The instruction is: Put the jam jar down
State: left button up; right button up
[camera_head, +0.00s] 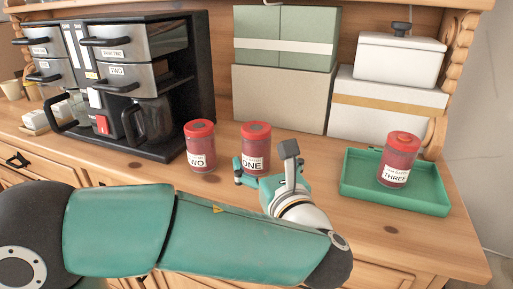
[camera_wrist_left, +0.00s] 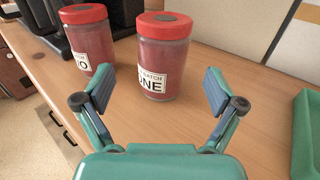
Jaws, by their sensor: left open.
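Three red jam jars with white labels are in the head view. The jar marked ONE (camera_head: 256,148) stands upright on the wooden dresser top, just beyond my left gripper (camera_head: 264,175). In the left wrist view, my left gripper (camera_wrist_left: 162,95) is open and empty, and the ONE jar (camera_wrist_left: 163,52) stands ahead of the gap between its fingers, apart from them. The jar marked as TWO, partly readable (camera_head: 200,146), stands upright to its left; it also shows in the left wrist view (camera_wrist_left: 88,40). The jar marked THREE (camera_head: 398,160) stands in the green tray (camera_head: 432,203). My right gripper is not in view.
A black and grey coffee machine (camera_head: 185,75) stands at the left. Green (camera_head: 300,35) and beige boxes (camera_head: 280,97) and a white lidded box (camera_head: 400,60) stand along the back. Bare dresser top (camera_head: 375,235) lies in front of the tray.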

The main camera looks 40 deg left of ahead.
aim_at(261, 150)
pick_arm(q)
jog(key=shift+r+p+x, duration=0.15)
jog(key=shift+p+x, duration=0.05)
jog(key=shift+x, duration=1.2)
jog(key=shift+r+p+x, duration=0.1)
jog(key=shift+p+x, duration=0.1)
jog(key=shift+x, duration=1.2)
jog(key=shift+w+d, duration=0.1)
jog(key=shift+w, duration=0.05)
jog(key=c, duration=1.6)
jog(key=shift+r, duration=0.1)
